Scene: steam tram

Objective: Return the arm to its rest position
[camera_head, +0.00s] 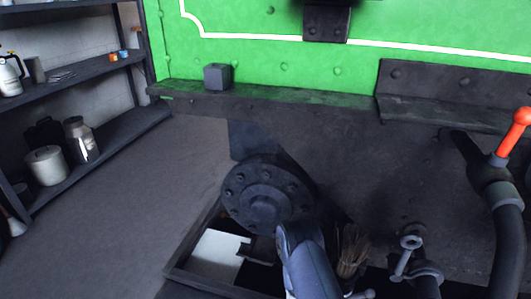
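A blue-grey link of my arm rises from the bottom edge at the centre of the head view. Its upper end is just below a dark round bolted flange (263,196). A small dark part (248,249) beside it, over a white sheet, may be my gripper, but it blends into the dark surroundings. I cannot make out its fingers or anything held in them.
An open dark tray (178,271) with a white sheet (213,258) and a brush (352,250) lies around the arm. Pipes with a red-handled lever (515,135) and a valve (410,243) stand right. A grey cube (217,77) sits on the green tram's ledge. Shelves (75,75) stand left; floor between is clear.

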